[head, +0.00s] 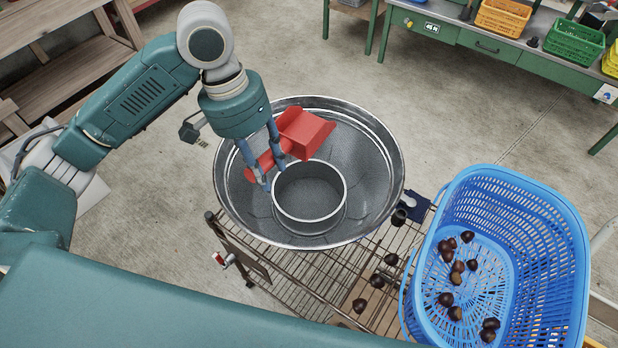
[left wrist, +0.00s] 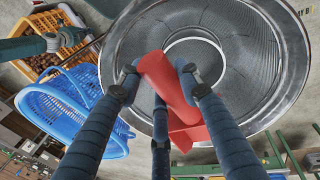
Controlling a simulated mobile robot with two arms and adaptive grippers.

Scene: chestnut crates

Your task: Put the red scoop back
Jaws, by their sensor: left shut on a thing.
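The red scoop (head: 306,133) is held above a large round metal pan with a mesh floor (head: 380,150). My left gripper (head: 267,182) is shut on the scoop, around its handle. In the left wrist view the scoop (left wrist: 165,85) sits between the blue fingers of the gripper (left wrist: 160,75), over the metal pan (left wrist: 262,75). A shorter metal ring (head: 309,217) stands in the middle of the pan, just right of the fingertips.
A blue basket (head: 577,250) with several chestnuts (head: 455,313) stands to the right. A wire rack (head: 330,282) under the pan has several loose chestnuts. A green workbench (head: 480,45) with orange and green crates is at the back right. Concrete floor lies between.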

